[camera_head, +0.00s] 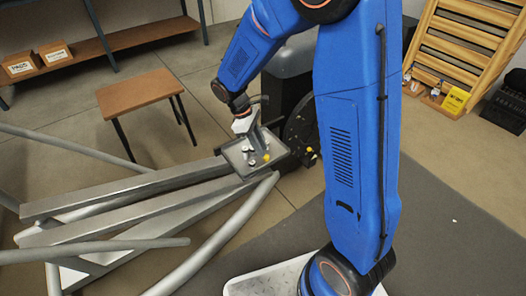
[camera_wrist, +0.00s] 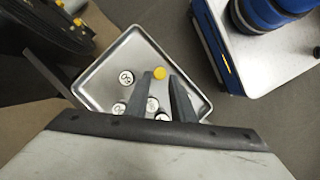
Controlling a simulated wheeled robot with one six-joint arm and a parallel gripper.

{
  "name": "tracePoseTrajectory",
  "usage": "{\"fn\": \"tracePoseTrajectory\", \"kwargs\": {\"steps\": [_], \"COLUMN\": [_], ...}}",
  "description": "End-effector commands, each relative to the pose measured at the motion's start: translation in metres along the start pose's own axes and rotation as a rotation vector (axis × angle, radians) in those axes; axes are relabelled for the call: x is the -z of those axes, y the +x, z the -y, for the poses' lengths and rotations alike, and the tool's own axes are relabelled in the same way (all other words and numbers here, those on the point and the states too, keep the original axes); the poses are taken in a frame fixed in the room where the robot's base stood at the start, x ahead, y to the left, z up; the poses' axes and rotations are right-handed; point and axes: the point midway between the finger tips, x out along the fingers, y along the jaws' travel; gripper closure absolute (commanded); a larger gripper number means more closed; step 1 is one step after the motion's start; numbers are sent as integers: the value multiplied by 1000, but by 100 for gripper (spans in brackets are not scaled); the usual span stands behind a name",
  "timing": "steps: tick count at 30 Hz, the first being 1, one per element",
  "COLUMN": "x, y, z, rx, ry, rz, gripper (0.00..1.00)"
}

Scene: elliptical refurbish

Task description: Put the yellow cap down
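The yellow cap (camera_wrist: 160,73) shows in the wrist view between the tips of my gripper (camera_wrist: 161,76), over the metal tray (camera_wrist: 135,38). A narrow gap seems to show between the cap and the fingers, so my gripper looks open around it. In the head view the yellow cap (camera_head: 266,158) is at the right of the tray (camera_head: 236,163), just by the tips of my gripper (camera_head: 262,152). It appears to rest on the tray floor, though its exact height is hard to tell. Several round silver-and-white parts (camera_wrist: 126,77) lie in the tray.
A dark wheel-like part (camera_head: 300,128) with yellow pieces stands right of the tray, on a dark machine. Grey metal beams (camera_head: 130,195) run left from the tray. A brown stool (camera_head: 140,90) stands behind. A wooden rack (camera_head: 460,45) is at the back right.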

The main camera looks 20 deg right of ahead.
Motion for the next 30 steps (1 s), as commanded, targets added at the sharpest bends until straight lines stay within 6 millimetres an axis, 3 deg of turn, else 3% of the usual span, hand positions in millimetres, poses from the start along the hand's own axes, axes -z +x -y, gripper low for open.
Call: {"fn": "tracePoseTrajectory", "kwargs": {"steps": [6,12,23,26,30], "x": [1,0,-1,-9,-36], "y": [-45,-76,-94,-97,-108], "z": [0,0,0,2,8], "rx": [-3,-1,0,-2,-9], "ry": [-2,-1,1,21,92], "rz": [-3,-2,-1,-17,-69], "gripper": [78,78,78,78,78]}}
